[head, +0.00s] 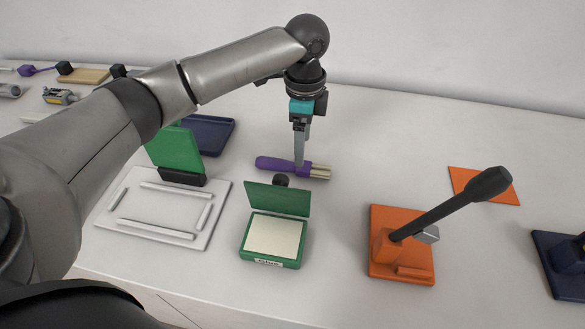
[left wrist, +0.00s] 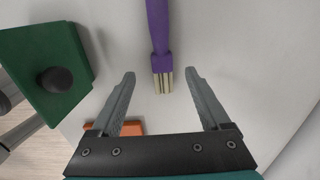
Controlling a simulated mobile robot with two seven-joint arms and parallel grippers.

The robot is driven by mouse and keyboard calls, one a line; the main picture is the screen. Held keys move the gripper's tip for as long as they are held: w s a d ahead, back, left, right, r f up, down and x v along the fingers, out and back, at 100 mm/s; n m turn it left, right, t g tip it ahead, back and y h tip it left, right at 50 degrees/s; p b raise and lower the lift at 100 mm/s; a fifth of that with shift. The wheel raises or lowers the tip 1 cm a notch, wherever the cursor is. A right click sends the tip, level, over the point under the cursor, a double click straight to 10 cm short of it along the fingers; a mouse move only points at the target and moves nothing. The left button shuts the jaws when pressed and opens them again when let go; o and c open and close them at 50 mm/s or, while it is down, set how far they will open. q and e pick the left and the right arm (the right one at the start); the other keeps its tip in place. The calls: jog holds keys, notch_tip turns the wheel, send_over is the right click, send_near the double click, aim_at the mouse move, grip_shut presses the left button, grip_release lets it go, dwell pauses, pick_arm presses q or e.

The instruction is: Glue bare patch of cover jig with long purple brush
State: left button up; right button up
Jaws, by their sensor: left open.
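A purple brush (head: 275,164) with pale bristles lies on the table behind the green box. It also shows in the left wrist view (left wrist: 158,35), its bristle end between my fingers. My left gripper (head: 300,160) is open and points down at the brush; in the left wrist view (left wrist: 160,74) a gap shows on both sides of the bristles. A white plate with raised strips (head: 165,212), perhaps the cover jig, lies left, a green panel (head: 177,150) upright at its back. I cannot make out a distinct bare patch. My right gripper is not in view.
A green box (head: 247,253) holds a cream pad, its lid (head: 277,198) raised. An orange stand with a black lever (head: 403,268), an orange sheet (head: 468,178) and a navy fixture (head: 552,268) are right. A navy tray (head: 225,124) and another purple-handled tool (head: 38,70) are left.

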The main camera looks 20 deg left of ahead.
aim_at(293, 167)
pick_arm(q)
jog(key=shift+a+f+b, duration=0.15)
jog(key=shift+f+b, duration=0.15)
jog(key=shift+f, duration=1.25)
jog(key=shift+a+f+b, duration=0.15)
jog(key=shift+f+b, duration=0.1)
jog(key=shift+f, duration=1.25)
jog(key=shift+c, duration=0.2)
grip_shut()
